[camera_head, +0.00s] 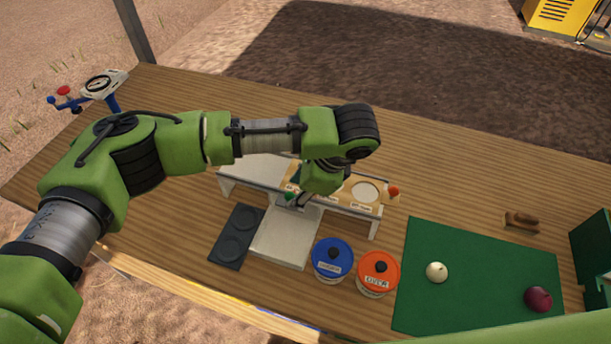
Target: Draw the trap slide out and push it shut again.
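A low white stand (227,184) with a tan top board (335,195) stands mid-table. The board has a pale round disc and a red knob (393,191) at its right end. A green knob (290,196) shows at the stand's front, beside my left gripper (299,201). I cannot tell which part is the trap slide. My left arm reaches in from the left and hangs over the stand, hiding its middle. The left fingers are small and mostly hidden, so their opening and any contact with the green knob are unclear. My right gripper is not in view.
A pale plate (283,240) slopes in front of the stand, beside a dark two-ring pad (236,238). Blue-lidded (333,257) and orange-lidded (377,270) jars stand close right. A green mat (470,265) holds a white and a purple onion.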

